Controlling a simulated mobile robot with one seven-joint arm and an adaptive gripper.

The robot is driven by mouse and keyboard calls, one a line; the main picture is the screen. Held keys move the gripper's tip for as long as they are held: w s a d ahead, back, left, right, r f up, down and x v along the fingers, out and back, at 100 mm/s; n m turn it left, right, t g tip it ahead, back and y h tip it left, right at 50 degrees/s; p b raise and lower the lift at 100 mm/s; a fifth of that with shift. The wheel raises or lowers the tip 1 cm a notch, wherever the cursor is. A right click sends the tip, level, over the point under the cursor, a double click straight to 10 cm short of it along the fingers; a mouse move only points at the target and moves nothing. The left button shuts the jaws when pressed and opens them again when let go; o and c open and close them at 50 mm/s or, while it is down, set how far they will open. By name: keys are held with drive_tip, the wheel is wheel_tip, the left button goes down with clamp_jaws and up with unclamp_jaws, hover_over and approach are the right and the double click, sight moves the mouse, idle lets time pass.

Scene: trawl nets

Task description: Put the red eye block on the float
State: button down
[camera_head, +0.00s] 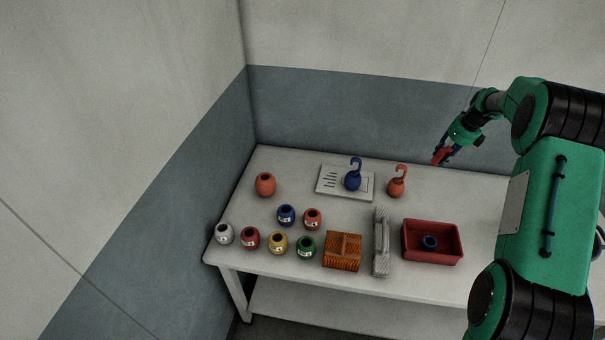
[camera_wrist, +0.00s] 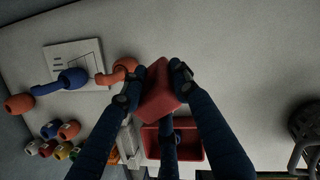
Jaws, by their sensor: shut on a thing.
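My gripper (camera_head: 443,152) is shut on a red block (camera_wrist: 158,94), held in the air above the back right of the table. The block also shows as a small red shape in the head view (camera_head: 440,157). Its eye cannot be made out. An orange rounded float (camera_head: 265,184) with a dark hole in its top stands at the back left, well apart from my gripper. A blue hooked piece (camera_head: 352,181) stands on a white marked board (camera_head: 328,180). An orange hooked piece (camera_head: 397,187) stands to the right of the board.
Several small labelled pots (camera_head: 278,243) stand at the front left. An orange ribbed block (camera_head: 342,251) and a grey upright rack (camera_head: 381,243) stand mid-front. A red tray (camera_head: 458,228) holds a blue ring (camera_head: 429,242). A dark round object (camera_wrist: 304,122) shows at right in the wrist view.

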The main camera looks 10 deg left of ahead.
drive_tip(key=s+a+n+g+p, duration=0.1)
drive_tip(key=s+a+n+p, duration=0.2)
drive_tip(key=a, duration=1.5)
drive_tip(key=s+a+n+g+p, duration=0.1)
drive_tip(key=s+a+n, duration=0.25)
drive_tip(key=a, duration=1.55)
drive_tip(key=s+a+n+h+p, duration=0.1)
drive_tip(key=s+a+n+p, duration=0.15)
drive_tip(key=s+a, duration=0.85)
drive_tip(key=s+a+n+h+p, duration=0.1)
drive_tip(key=s+a+n, duration=0.35)
drive_tip(key=a, duration=0.95)
drive_tip(key=shift+m+g, duration=0.4)
drive_tip(key=shift+m, duration=0.35)
drive_tip(key=shift+s+d+f, duration=0.1)
drive_tip(key=shift+s+f, duration=0.15)
drive_tip(key=shift+f, duration=0.5)
drive_tip(key=shift+s+a+f, duration=0.1)
drive_tip(key=shift+s+f, duration=0.2)
drive_tip(key=shift+f, duration=0.45)
drive_tip(key=shift+s+d+f, duration=0.1)
drive_tip(key=shift+s+f, duration=0.15)
drive_tip(key=shift+f, duration=0.5)
